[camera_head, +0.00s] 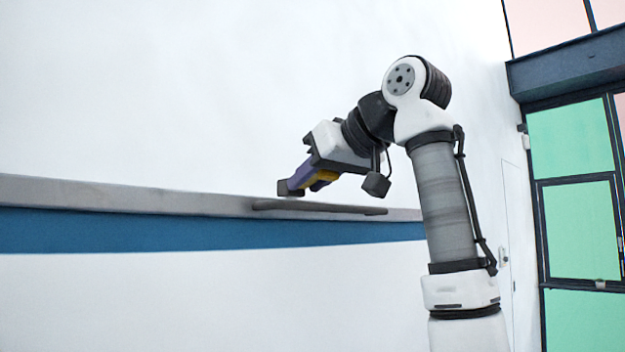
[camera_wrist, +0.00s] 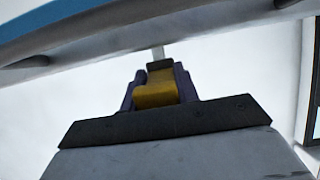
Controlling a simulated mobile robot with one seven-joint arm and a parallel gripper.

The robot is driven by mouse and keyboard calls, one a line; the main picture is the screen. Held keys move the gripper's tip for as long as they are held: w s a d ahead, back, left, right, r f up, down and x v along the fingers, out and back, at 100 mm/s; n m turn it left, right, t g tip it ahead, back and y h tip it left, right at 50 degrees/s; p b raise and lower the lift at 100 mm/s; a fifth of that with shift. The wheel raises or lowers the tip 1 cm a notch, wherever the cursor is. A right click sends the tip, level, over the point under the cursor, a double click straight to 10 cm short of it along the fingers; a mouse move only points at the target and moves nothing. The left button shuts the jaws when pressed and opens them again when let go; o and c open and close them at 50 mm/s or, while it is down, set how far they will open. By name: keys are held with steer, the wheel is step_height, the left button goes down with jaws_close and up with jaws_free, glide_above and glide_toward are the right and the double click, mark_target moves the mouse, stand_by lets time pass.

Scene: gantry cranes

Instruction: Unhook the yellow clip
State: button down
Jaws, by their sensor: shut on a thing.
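The yellow clip (camera_head: 323,177) shows between the purple fingers of my gripper (camera_head: 299,180) in the head view, close to the wall rail. In the wrist view the yellow clip (camera_wrist: 157,92) sits between both purple fingers of my gripper (camera_wrist: 156,88), which are shut on it. A dark piece covers the clip's far end. A thin pale strip runs from there up to the rail's lower edge. I cannot tell whether the clip is still hooked to the rail.
A grey rail (camera_head: 120,195) with a blue band (camera_head: 130,232) below it runs along the white wall. A dark bar (camera_head: 320,208) lies along the rail, just below my gripper. Dark-framed windows (camera_head: 575,235) stand at the right. The wall above is clear.

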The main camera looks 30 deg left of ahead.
steer(key=c, duration=1)
jaws_free()
steer(key=shift+c, duration=0.2)
steer(key=s+d+r, duration=0.1)
steer(key=s+d, duration=0.1)
steer(key=d, duration=0.5)
steer(key=s+d+r, duration=0.1)
steer(key=s+d, duration=0.2)
steer(key=d, duration=0.5)
steer(key=shift+s+d+b, duration=0.3)
steer(key=shift+s+b, duration=0.05)
steer(key=shift+b, duration=0.1)
